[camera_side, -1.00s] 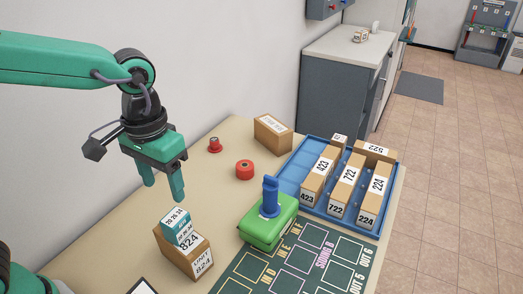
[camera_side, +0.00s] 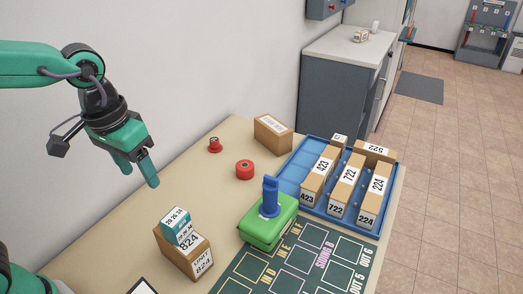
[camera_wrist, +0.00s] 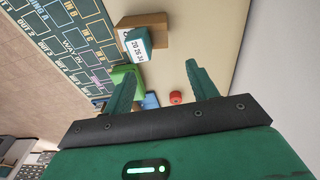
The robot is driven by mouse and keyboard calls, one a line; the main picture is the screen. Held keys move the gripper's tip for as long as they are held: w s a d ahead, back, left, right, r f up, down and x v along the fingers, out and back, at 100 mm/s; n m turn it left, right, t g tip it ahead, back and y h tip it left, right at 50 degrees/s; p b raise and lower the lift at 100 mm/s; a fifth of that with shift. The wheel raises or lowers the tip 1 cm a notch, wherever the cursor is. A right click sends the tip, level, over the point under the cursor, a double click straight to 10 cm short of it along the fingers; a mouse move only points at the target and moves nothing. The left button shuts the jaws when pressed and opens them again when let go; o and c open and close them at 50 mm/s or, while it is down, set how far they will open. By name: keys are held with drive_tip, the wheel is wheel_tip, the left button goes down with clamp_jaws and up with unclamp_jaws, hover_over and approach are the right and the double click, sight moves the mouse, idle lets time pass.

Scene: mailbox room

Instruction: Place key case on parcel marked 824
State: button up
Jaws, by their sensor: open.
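The key case, a small teal box with a white number label (camera_side: 176,225), rests on top of the parcel marked 824 (camera_side: 201,263), a brown box near the front of the table. In the wrist view the key case (camera_wrist: 138,43) also lies against the brown parcel (camera_wrist: 170,30). My gripper (camera_side: 140,178) is open and empty, above and to the left of the key case, clear of it. In the wrist view the two spread fingers (camera_wrist: 161,68) have nothing between them.
A green block with a blue handle (camera_side: 268,222) stands right of the parcel. A blue tray (camera_side: 289,178) holds several numbered parcels. A red roll (camera_side: 245,169), a red knob (camera_side: 215,145) and a brown box (camera_side: 273,134) stand farther back. A marked green mat (camera_side: 280,284) covers the front.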

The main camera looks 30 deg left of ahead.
drive_tip(key=s+a+t, duration=0.4)
drive_tip(key=s+a, duration=0.1)
drive_tip(key=a, duration=0.4)
drive_tip(key=shift+a+r+y, duration=0.3)
